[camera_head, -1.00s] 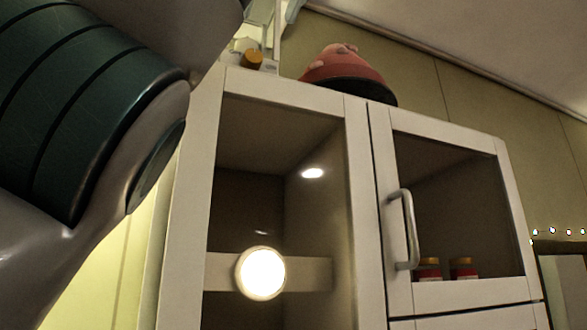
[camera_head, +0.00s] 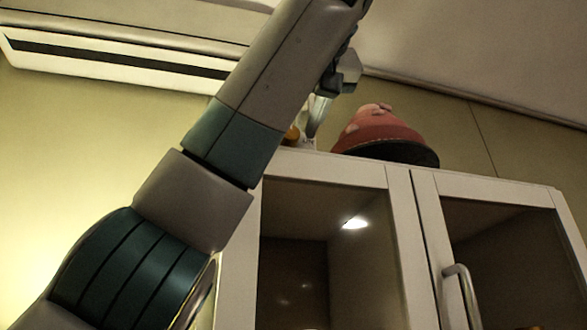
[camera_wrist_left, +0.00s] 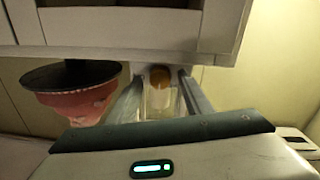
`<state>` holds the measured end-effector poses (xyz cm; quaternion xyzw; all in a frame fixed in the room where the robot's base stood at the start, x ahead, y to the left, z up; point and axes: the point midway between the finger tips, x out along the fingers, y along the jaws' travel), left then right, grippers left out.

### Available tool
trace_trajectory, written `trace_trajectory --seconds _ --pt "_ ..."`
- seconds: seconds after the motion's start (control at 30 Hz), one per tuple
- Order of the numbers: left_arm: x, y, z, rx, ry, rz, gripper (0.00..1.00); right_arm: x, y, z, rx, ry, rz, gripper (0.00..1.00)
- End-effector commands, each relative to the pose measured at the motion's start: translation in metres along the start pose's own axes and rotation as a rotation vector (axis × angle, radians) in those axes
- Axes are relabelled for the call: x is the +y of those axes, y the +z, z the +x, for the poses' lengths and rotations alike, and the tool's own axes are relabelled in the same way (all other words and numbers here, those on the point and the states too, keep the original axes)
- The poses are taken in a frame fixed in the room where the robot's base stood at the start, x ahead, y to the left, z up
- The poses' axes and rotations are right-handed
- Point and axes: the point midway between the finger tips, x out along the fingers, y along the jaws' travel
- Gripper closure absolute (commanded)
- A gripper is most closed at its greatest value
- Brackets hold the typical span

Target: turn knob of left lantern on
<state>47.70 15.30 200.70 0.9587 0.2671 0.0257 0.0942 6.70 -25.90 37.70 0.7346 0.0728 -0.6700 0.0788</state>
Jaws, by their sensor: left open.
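A small pale, see-through object with an orange-brown round part (camera_wrist_left: 159,77) is on top of the white cabinet; it seems to be the lantern with its knob. In the left wrist view its pale body (camera_wrist_left: 161,101) shows between the two fingers of my left gripper (camera_head: 318,118). The fingers are apart, one on each side of it, and I cannot tell whether they touch it. In the head view the orange part (camera_head: 291,134) peeks out beside my left arm, and most of the lantern is hidden. My right gripper is not in view.
The white cabinet (camera_head: 399,215) has glass doors and a curved handle (camera_head: 462,285). A red domed cake (camera_head: 377,133) on a black turntable (camera_head: 420,157) stands on top, close to the gripper. A long white wall unit (camera_head: 120,60) is at upper left.

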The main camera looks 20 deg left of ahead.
Motion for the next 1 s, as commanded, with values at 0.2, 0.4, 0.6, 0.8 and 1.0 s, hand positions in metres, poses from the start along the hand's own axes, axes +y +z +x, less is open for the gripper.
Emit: trace_trajectory --seconds 0.2,0.4,0.6,0.8,1.0 --pt "0.0 -0.0002 -0.0002 0.0 0.0 0.0 0.96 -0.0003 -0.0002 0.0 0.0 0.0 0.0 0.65" --pt "0.0 -0.0003 -0.0003 0.0 0.0 0.005 0.96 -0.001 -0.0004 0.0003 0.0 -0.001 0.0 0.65" --pt "0.0001 -0.0001 -0.0003 -0.001 -0.001 0.045 0.96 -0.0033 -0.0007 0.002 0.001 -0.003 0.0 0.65" --pt "0.0009 0.0 -0.001 -0.005 0.001 0.141 0.96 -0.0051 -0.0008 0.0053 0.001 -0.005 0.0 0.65" --pt "0.0007 -0.0005 -0.001 -0.013 -0.001 0.282 0.96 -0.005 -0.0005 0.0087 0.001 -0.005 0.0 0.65"
